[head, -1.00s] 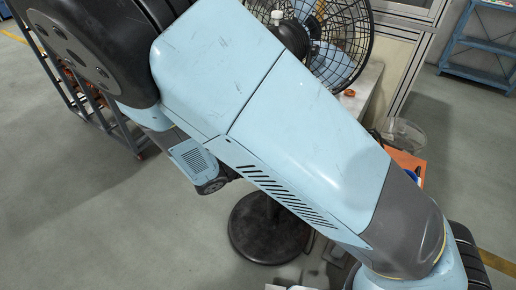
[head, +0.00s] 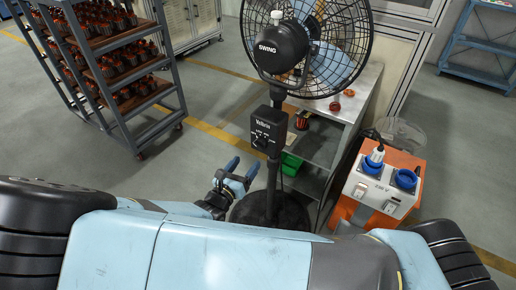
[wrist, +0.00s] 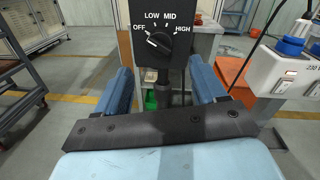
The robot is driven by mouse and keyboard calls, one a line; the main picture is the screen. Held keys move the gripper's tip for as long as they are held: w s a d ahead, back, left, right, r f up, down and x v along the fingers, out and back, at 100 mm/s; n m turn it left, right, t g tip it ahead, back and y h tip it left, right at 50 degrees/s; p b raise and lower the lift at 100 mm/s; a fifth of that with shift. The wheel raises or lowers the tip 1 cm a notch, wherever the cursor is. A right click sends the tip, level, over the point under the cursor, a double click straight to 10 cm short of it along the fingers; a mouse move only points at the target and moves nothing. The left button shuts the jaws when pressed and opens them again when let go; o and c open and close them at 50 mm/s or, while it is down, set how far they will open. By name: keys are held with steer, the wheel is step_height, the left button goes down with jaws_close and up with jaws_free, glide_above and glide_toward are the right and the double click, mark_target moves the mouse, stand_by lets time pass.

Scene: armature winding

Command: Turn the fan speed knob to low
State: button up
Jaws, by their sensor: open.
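The fan speed knob (wrist: 158,43) is a dark round dial on the black control box (wrist: 160,62), marked OFF, LOW, MID and HIGH. Its pale pointer mark seems to face left, towards OFF, but it is small. In the head view the control box (head: 268,128) sits on the stand of the black fan (head: 305,45). My gripper (head: 245,165) is open and empty, in front of and below the box. In the wrist view its two blue fingers (wrist: 161,72) stand apart on either side, lower than the knob and not touching it.
An orange unit with blue sockets (head: 378,185) stands right of the fan. A metal table (head: 345,95) is behind the fan. A rack of copper-wound parts (head: 110,75) is at left. The floor between rack and fan is clear.

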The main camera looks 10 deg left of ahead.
mark_target(259, 148)
steer(key=x, duration=0.9)
steer(key=shift+w, duration=0.1)
steer(key=shift+c, duration=0.2)
steer(key=c, duration=1)
steer(key=shift+m, duration=0.4)
steer(key=m, duration=0.3)
steer(key=shift+d+m, duration=0.1)
steer(key=shift+m, duration=0.2)
steer(key=shift+f+m+h, duration=0.15)
steer(key=shift+m+h, duration=0.15)
steer(key=shift+m, duration=1.5)
